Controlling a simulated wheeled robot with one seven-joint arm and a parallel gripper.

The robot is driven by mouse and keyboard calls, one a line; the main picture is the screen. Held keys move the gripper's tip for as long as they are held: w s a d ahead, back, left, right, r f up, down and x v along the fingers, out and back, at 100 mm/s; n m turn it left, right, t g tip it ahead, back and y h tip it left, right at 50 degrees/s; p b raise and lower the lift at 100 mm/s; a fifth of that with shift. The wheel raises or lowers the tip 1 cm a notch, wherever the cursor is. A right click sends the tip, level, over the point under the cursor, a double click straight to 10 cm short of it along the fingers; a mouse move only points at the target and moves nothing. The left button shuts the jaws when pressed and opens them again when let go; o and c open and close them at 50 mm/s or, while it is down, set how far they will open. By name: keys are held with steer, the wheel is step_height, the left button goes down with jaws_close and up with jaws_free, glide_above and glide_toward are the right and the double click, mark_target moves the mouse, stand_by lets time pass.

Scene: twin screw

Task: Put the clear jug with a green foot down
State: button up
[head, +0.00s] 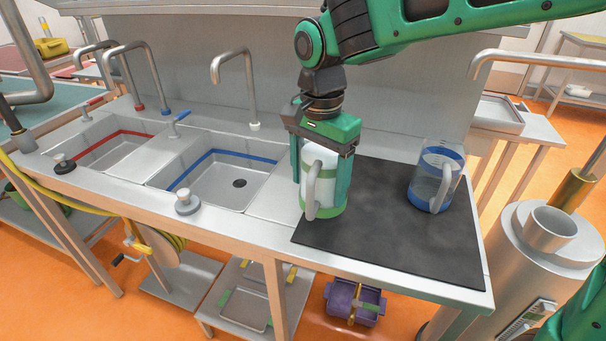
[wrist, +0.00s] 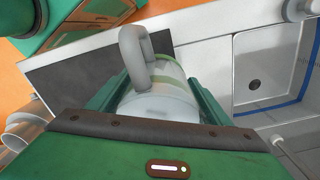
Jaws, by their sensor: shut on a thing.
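The clear jug with a green foot (head: 322,192) is upright over the left part of the dark mat (head: 390,238), with its grey handle toward the front. It looks whitish inside and has a green band low down. My gripper (head: 325,165) comes from above and is shut on the jug, one finger on each side. In the wrist view the jug (wrist: 160,100) sits between my two green fingers, its handle pointing up in the picture. Its foot is at or very near the mat; I cannot tell whether it touches.
A clear jug with blue bands (head: 436,180) stands on the right of the mat. A blue-lined sink (head: 232,180) and a red-lined sink (head: 112,150) lie to the left. A tap (head: 250,85) rises behind. The front middle of the mat is clear.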

mark_target(320, 196)
steer(key=shift+w+d+f, duration=0.15)
steer(key=shift+d+f, duration=0.05)
steer(key=shift+d, duration=0.05)
steer(key=shift+f, duration=1.9)
steer(key=o, duration=2)
steer(key=shift+f, duration=0.15)
steer(key=shift+c, duration=0.2)
step_height(320, 196, up, 12)
